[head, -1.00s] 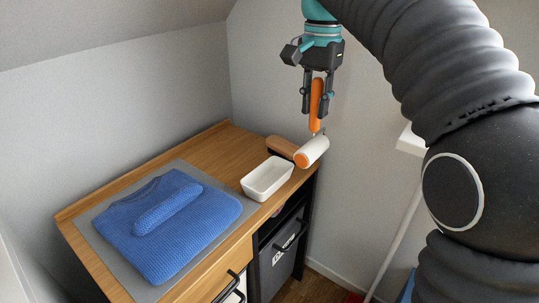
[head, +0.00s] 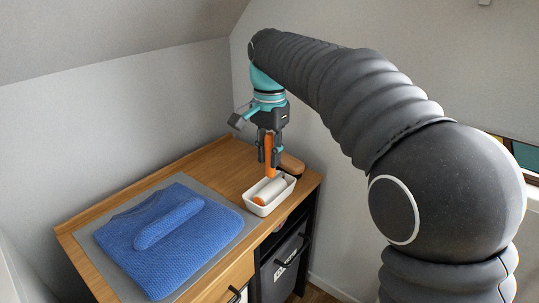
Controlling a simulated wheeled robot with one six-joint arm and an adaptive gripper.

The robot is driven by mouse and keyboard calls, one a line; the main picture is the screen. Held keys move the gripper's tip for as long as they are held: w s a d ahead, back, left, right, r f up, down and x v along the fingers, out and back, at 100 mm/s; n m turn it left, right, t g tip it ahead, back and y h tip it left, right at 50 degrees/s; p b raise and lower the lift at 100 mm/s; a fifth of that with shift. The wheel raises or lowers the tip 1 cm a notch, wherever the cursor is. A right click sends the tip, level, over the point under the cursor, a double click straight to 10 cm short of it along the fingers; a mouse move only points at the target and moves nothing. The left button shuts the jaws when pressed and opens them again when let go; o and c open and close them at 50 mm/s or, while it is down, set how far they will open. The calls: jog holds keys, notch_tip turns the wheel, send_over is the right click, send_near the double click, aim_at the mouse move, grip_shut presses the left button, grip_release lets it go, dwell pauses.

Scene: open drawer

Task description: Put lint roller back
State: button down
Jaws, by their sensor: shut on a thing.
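The lint roller has an orange handle (head: 269,150) and a white roll (head: 268,190) with an orange end. My gripper (head: 268,163) points down and is shut on the handle, which stands upright between its fingers. The white roll lies across the opening of a white rectangular tray (head: 287,191), in or just over it. I cannot tell whether the roll touches the tray's bottom. The tray stands near the right front edge of the wooden top.
A folded blue sweater (head: 165,235) lies on a grey mat (head: 235,236) on the wooden dresser top (head: 215,165). A brown wooden brush-like object (head: 292,165) lies just behind the tray. Below, an open compartment holds a dark bin (head: 280,266).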

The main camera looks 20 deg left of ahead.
jog(key=shift+f, duration=0.1)
jog(key=c, duration=1)
grip_release()
notch_tip(320, 180, up, 12)
jog(key=shift+w+f, duration=0.1)
jog(key=shift+w, duration=0.05)
